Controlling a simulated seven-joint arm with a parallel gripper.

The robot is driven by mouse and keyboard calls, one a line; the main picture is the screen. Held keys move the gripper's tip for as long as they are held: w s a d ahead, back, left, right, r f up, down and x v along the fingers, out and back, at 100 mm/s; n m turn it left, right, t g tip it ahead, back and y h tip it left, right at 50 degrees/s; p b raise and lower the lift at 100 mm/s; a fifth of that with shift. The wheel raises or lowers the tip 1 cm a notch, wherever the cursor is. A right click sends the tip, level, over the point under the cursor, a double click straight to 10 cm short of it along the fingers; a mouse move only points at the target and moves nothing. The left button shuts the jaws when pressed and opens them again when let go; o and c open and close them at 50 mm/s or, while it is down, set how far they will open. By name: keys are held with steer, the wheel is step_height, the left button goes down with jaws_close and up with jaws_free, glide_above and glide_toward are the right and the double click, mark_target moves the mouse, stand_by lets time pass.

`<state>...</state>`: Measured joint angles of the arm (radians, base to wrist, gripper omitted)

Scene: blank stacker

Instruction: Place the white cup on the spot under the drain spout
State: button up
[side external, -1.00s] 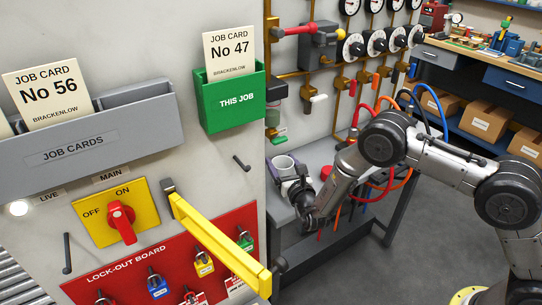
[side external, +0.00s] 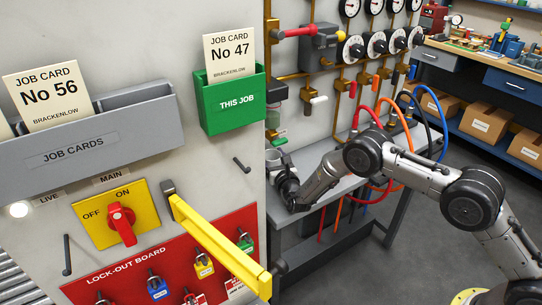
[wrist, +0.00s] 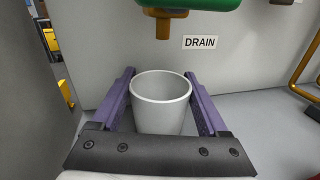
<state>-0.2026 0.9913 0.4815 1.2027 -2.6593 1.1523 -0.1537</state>
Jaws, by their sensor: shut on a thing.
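The white cup (wrist: 160,103) stands upright between the two purple fingers of my gripper (wrist: 160,76) in the wrist view. My gripper is shut on its sides. The brass drain spout (wrist: 163,25) hangs beyond and above the cup, under a green part (wrist: 190,4). A DRAIN label (wrist: 200,42) is on the wall just right of the spout. In the side view my gripper (side external: 284,178) is at the left end of the grey bench, with the cup (side external: 273,158) partly cut off by the cabinet edge. The spot under the spout is hidden behind the cup.
The grey bench (side external: 345,186) runs right from my gripper. Red, orange, black and blue hoses (side external: 374,115) hang over it. Gauges and brass pipes (side external: 352,100) line the wall behind. The large cabinet (side external: 150,60) stands at the left, with a yellow handle (side external: 222,245) sticking out.

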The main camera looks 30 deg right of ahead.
steer(key=shift+f, duration=0.1)
steer(key=o, duration=1.3)
steer(key=shift+o, duration=0.2)
steer(key=shift+s, duration=0.1)
steer(key=v, duration=1.2)
steer(key=shift+r, duration=0.25)
